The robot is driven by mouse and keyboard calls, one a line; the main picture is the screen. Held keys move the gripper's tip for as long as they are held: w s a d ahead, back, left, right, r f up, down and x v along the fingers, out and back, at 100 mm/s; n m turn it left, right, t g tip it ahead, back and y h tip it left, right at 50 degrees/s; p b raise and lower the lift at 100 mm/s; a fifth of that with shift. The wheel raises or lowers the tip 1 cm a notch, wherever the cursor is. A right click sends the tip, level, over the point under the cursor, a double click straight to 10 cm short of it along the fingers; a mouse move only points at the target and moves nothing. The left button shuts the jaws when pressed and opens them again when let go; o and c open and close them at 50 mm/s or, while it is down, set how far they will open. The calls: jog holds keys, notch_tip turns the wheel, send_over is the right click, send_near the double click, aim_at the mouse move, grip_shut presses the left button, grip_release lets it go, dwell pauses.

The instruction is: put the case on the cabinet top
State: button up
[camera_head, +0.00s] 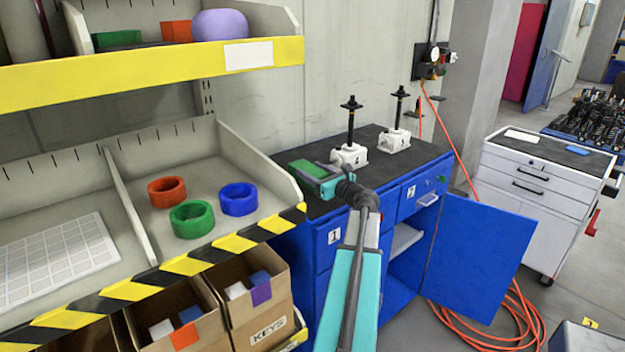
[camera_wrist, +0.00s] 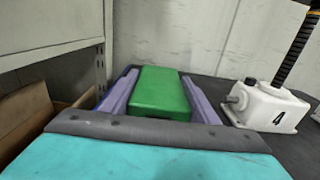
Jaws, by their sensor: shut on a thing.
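The green case (camera_head: 309,168) is held in my gripper (camera_head: 316,174) over the left part of the cabinet's dark top (camera_head: 392,172). In the wrist view, the case (camera_wrist: 163,95) sits between the two purple-grey fingers of my gripper (camera_wrist: 160,100), which are shut on its sides. The cabinet (camera_head: 330,262) is blue, with one door (camera_head: 475,255) standing open. I cannot tell whether the case touches the top or hangs just above it. My arm hides part of the cabinet front.
Two white screw jacks with black spindles, left (camera_head: 349,155) and right (camera_head: 394,140), stand on the top behind and right of the case. A shelf unit (camera_head: 250,165) with colored rings is close on the left. The top's right front is clear.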

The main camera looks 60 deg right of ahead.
jog(key=shift+f+p, duration=0.4)
jog(key=shift+f, duration=1.05)
jog(key=shift+f, duration=0.15)
jog(key=o, duration=1.4)
jog(key=b+v, duration=0.3)
jog(key=v, duration=0.9)
jog(key=shift+s, duration=0.1)
